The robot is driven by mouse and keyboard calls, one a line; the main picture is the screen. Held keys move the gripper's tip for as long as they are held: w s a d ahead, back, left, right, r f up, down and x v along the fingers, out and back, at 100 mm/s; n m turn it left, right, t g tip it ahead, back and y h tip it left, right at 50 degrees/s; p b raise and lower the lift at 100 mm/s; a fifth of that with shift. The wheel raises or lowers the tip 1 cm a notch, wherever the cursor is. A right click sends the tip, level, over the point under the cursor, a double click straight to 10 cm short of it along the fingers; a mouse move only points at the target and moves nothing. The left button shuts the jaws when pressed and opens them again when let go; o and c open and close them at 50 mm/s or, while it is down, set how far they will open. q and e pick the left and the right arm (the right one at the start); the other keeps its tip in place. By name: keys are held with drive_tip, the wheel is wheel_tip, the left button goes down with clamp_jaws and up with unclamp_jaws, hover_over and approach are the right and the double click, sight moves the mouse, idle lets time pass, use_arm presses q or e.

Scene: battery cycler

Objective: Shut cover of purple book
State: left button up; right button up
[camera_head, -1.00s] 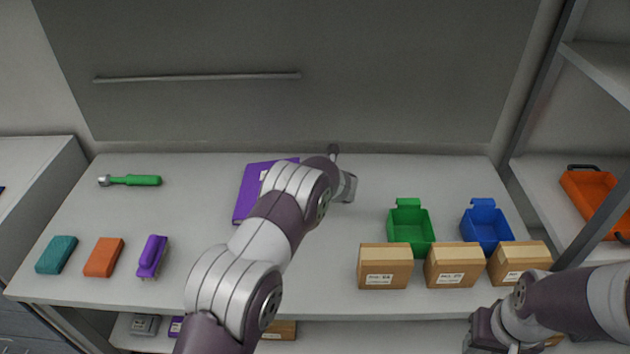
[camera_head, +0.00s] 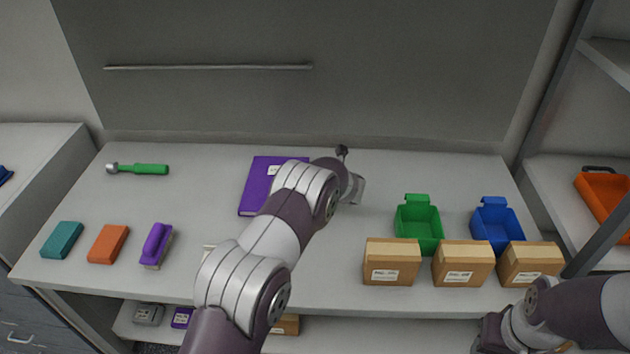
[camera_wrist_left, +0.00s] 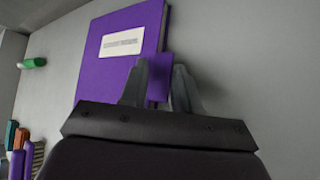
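The purple book (camera_head: 257,190) lies on the table behind my left arm, which hides its right side. In the left wrist view the book (camera_wrist_left: 93,80) shows a purple face with a white label. Its cover looks flat and shut there. My left gripper (camera_wrist_left: 160,82) is at the book's lower right corner, its two fingers apart. A purple patch shows between the fingers and juts past the book's right edge; I cannot tell whether it is cover or touched by them. My right gripper (camera_head: 492,335) is at the bottom edge, partly cut off.
Left on the table are a green-handled tool (camera_head: 140,169), a teal block (camera_head: 62,239), an orange block (camera_head: 108,244) and a purple brush (camera_head: 157,244). Right are a green bin (camera_head: 418,225), a blue bin (camera_head: 495,226) and cardboard boxes (camera_head: 391,262).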

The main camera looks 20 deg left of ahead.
use_arm(q)
drive_tip(key=shift+r, duration=0.1)
drive_tip(key=b+v, duration=0.1)
drive_tip(key=v, duration=1.1)
drive_tip(key=shift+s+d+b, duration=0.2)
drive_tip(key=shift+b, duration=0.15)
drive_tip(key=shift+r, duration=0.1)
